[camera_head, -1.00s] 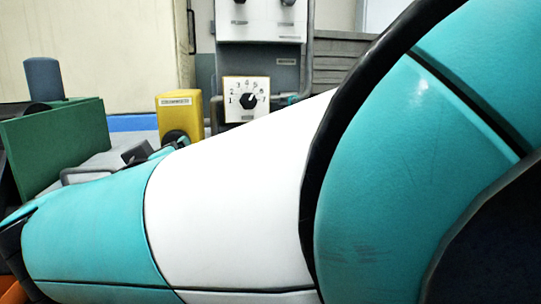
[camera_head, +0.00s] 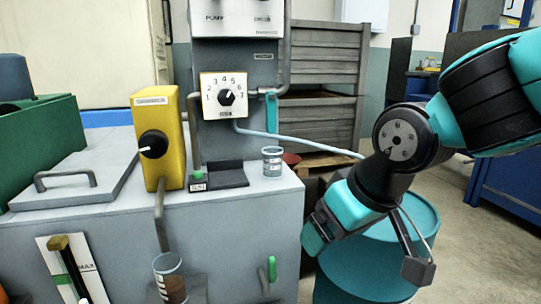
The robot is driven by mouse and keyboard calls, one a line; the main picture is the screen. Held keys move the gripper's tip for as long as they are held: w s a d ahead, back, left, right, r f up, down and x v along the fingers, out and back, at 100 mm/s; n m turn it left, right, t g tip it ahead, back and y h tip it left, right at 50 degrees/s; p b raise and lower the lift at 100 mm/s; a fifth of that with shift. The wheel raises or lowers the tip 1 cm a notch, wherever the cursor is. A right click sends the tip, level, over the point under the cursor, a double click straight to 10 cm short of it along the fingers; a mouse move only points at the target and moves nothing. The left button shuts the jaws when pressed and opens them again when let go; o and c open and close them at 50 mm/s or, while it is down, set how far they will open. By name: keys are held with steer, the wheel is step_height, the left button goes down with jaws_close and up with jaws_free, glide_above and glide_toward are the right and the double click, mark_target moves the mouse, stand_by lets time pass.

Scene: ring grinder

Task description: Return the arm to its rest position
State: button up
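My arm, teal and black, comes in from the upper right. My gripper (camera_head: 366,255) hangs at the right of the grey machine, in front of and above a teal barrel (camera_head: 418,222). Its two dark fingers are spread well apart, and I see nothing held between them. It touches nothing that I can make out. The barrel is partly hidden behind the gripper.
The grey machine (camera_head: 235,225) carries a yellow box (camera_head: 163,115) with a black knob, a numbered dial (camera_head: 224,96) and a small cup (camera_head: 272,161). Another cup (camera_head: 170,278) with brown contents stands below the pipe. Open floor (camera_head: 450,265) lies at the right.

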steer(key=s+d+g+y, duration=0.1)
steer(key=s+d+g, duration=0.4)
steer(key=s, duration=0.9)
step_height(320, 180, up, 37)
steer(key=t+p, duration=0.1)
steer(key=p, duration=3.7)
steer(key=shift+d+n, duration=0.15)
steer(key=shift+n, duration=0.15)
